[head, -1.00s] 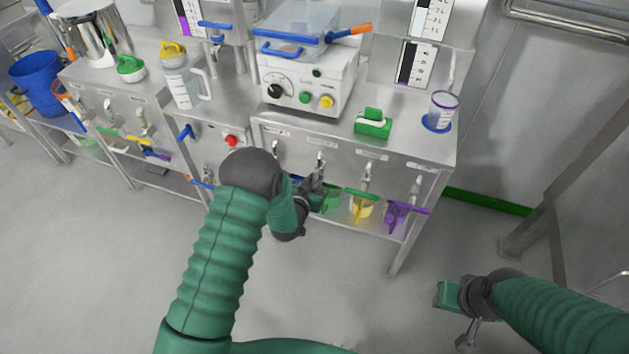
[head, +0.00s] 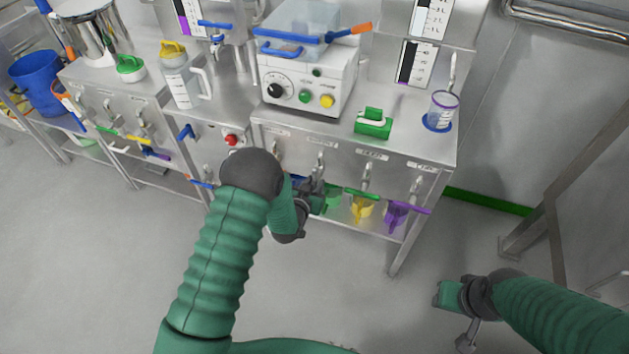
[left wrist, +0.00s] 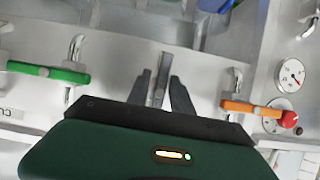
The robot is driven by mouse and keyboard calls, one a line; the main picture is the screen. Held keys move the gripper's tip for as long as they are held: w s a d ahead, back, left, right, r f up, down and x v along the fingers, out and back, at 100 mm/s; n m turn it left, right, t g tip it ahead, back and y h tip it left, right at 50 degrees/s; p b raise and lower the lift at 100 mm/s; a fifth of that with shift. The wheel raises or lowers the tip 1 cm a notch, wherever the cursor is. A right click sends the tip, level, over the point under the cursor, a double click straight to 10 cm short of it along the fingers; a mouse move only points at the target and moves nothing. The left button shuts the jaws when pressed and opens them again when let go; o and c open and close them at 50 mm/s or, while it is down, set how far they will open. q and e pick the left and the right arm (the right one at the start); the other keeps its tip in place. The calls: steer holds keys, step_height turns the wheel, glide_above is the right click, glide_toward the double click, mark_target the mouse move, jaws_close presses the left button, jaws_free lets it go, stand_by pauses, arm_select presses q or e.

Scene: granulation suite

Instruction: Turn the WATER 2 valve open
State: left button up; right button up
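My left gripper (head: 318,188) is at the front of the right-hand steel bench, by a metal tap (head: 320,160). In the left wrist view its two dark fingers (left wrist: 162,88) are apart, with a narrow grey metal piece (left wrist: 158,92) between them; gaps seem to show on both sides, and contact is unclear. A green valve handle (left wrist: 48,71) is to the left there, an orange one (left wrist: 250,108) to the right. I cannot read which label is WATER 2. My right gripper (head: 462,310) hangs over the floor, away from the bench; its fingers are unclear.
Green (head: 361,193) and purple (head: 410,208) handles stick out along the bench front, right of my left gripper. A gauge (left wrist: 291,75) and red knob (left wrist: 288,119) show in the wrist view. A white device (head: 308,85) stands on the bench. The floor in front is clear.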

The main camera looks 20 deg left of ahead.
arm_select(q)
steer(key=shift+o, duration=1)
steer(key=shift+w+r, duration=0.1)
steer(key=shift+w, duration=0.05)
steer(key=shift+r, duration=0.15)
steer(key=shift+r, duration=0.15)
steer(key=p+v, duration=0.2)
steer(key=v, duration=1.4)
steer(key=shift+s+f+p, duration=0.2)
steer(key=shift+s+p, duration=0.15)
steer(key=shift+s, duration=0.1)
